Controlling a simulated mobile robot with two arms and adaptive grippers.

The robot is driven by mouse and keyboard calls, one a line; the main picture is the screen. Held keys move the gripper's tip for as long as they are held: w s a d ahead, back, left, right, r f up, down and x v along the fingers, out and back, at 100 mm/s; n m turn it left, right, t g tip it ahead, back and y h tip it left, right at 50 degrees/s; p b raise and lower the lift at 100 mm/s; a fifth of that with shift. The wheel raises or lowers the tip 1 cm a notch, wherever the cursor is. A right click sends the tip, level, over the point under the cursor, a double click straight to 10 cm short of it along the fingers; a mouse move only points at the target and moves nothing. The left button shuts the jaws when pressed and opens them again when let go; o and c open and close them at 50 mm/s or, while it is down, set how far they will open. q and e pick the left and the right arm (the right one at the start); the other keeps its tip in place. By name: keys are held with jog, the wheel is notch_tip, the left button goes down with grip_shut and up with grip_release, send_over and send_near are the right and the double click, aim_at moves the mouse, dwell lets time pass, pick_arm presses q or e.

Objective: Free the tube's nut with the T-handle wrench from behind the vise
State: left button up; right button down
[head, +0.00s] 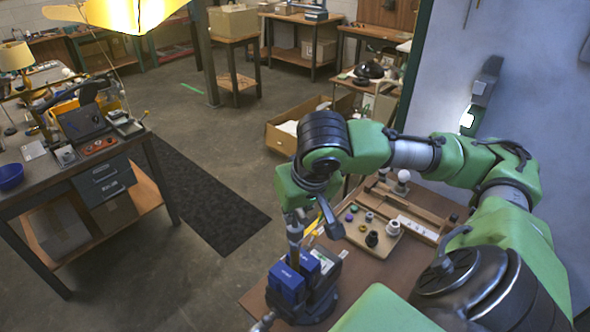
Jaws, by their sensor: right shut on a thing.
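The blue vise (287,284) stands on the brown bench near the bottom centre of the head view. A slim upright piece, apparently the tube (294,256), rises between its blue jaws. My right gripper (312,222) is above the vise, pointing down, with the green arm arching over from the right. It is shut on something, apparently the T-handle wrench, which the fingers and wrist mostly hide. The nut is too small and covered to make out. My left gripper is not in view.
A wooden board (378,238) with several small knobs and sockets lies right of the vise, with a wooden tray (425,212) and a white bulb (403,176) behind. A cardboard box (283,137) stands beyond. A cluttered workbench (150,197) is at left; the floor between is open.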

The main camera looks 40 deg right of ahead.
jog(key=shift+m+p, duration=0.35)
jog(key=shift+m, duration=0.05)
